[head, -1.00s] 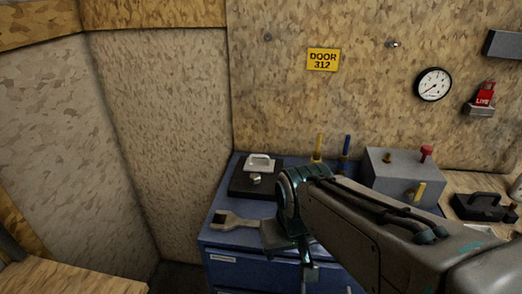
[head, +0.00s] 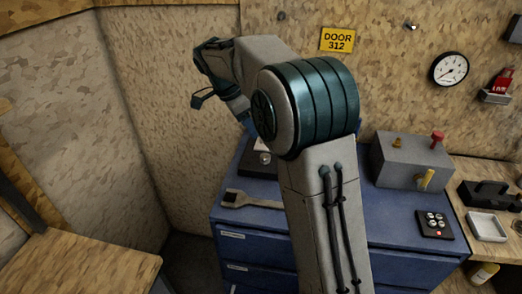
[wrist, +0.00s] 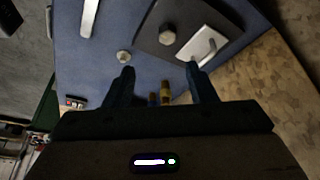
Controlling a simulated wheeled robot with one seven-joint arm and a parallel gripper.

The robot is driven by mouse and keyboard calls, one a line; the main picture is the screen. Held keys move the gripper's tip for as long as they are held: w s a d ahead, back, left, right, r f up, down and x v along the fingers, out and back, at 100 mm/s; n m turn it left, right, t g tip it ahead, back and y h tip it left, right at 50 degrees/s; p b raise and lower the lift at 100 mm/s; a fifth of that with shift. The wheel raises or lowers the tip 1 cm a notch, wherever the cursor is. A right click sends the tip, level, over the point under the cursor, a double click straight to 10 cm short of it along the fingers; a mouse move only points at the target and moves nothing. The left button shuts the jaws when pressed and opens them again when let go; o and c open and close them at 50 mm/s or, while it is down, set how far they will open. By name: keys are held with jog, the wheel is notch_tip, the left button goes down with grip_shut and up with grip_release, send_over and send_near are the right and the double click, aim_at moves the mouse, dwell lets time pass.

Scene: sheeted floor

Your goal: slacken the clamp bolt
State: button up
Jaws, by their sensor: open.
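The clamp bolt (wrist: 167,37) is a grey hexagonal head on a dark plate (wrist: 150,17), beside a silver clamp piece with a handle (wrist: 208,45). In the head view the bolt (head: 265,158) shows left of my arm, with the clamp piece partly hidden. A grey open-ended spanner (head: 250,199) lies on the blue cabinet top in front of the plate; what looks like its handle (wrist: 88,18) shows in the wrist view. My gripper (wrist: 162,82) is open and empty, apart from the bolt. In the head view its fingertips cannot be made out.
A small round metal piece (wrist: 123,57) lies on the blue top. Yellow-and-dark upright handles (wrist: 160,98) show between my fingers. Wooden walls close the left and back.

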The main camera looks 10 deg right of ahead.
aim_at(262, 156)
jog(key=shift+m, duration=0.6)
jog(key=x, duration=0.4)
jog(key=w+p+x, duration=0.1)
jog(key=x, duration=0.9)
jog(key=shift+w+a, duration=0.15)
jog(key=shift+w, duration=0.05)
jog(key=c, duration=1)
